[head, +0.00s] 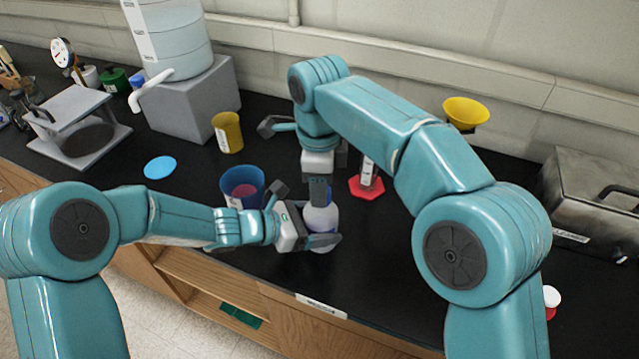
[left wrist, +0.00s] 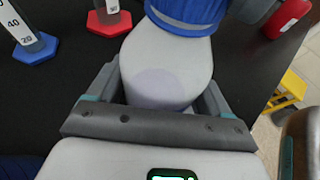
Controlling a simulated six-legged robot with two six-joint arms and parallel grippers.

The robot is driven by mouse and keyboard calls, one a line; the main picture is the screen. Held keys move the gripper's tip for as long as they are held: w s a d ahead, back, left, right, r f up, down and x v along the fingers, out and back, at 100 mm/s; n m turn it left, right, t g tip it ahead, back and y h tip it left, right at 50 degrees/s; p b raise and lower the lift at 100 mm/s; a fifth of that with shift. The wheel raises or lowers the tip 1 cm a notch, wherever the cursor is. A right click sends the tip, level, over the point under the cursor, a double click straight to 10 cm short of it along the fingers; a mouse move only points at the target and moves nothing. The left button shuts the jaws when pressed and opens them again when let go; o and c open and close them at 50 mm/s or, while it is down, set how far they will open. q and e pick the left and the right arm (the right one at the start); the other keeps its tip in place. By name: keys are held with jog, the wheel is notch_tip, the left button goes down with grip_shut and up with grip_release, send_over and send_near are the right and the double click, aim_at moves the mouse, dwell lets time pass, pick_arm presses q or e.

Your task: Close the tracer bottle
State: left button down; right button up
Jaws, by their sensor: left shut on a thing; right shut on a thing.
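The tracer bottle (head: 322,219) is white and stands at the front of the black bench. My left gripper (head: 308,222) is shut around its body from the left. The left wrist view shows the pale bottle (left wrist: 165,65) between the two fingers. A blue ribbed cap (left wrist: 190,14) is at the bottle's top in that view. My right gripper (head: 319,189) comes down from above and is shut on the cap; a grey finger shows beside it in the left wrist view. The cap looks in contact with the bottle, but I cannot tell whether it is threaded on.
A blue cup (head: 256,178) stands just left of the bottle, and a yellow cup (head: 228,132) behind it. A cylinder on a red base (head: 367,188) stands behind right. A metal box (head: 590,200) is at the far right. The bench's front edge is close to the bottle.

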jog(key=m, duration=0.4)
jog(key=shift+w+d+m, duration=0.15)
jog(key=shift+w+m, duration=0.15)
jog(key=shift+w, duration=0.05)
jog(key=shift+d+m, duration=0.1)
jog(key=shift+m, duration=1)
jog(key=o, duration=1)
jog(key=shift+s, duration=0.1)
jog(key=shift+r, duration=2.25)
jog(key=shift+c, duration=0.3)
